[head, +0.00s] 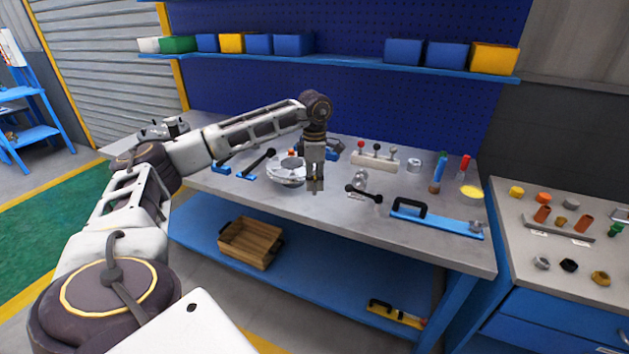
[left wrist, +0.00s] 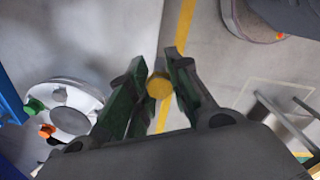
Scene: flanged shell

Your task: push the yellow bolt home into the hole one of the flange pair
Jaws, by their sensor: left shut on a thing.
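My left gripper (head: 315,184) hangs fingers-down over the workbench, just right of the white round flanged shell (head: 287,171) in the head view. In the left wrist view the gripper (left wrist: 158,88) is shut on the yellow bolt (left wrist: 159,86), whose round yellow end shows between the fingertips. The flanged shell (left wrist: 70,108) lies to the left there, apart from the bolt. A green piece (left wrist: 33,106) and an orange piece (left wrist: 46,131) sit at its rim. I cannot tell which hole is hole one. My right gripper is not in view.
Right of the gripper lie a dark-handled tool (head: 364,194) and a blue tool with a black handle (head: 437,220). A rack with colored knobs (head: 375,158) stands behind. Blue and yellow bins line the shelf (head: 330,61). Some bare bench lies in front of the gripper.

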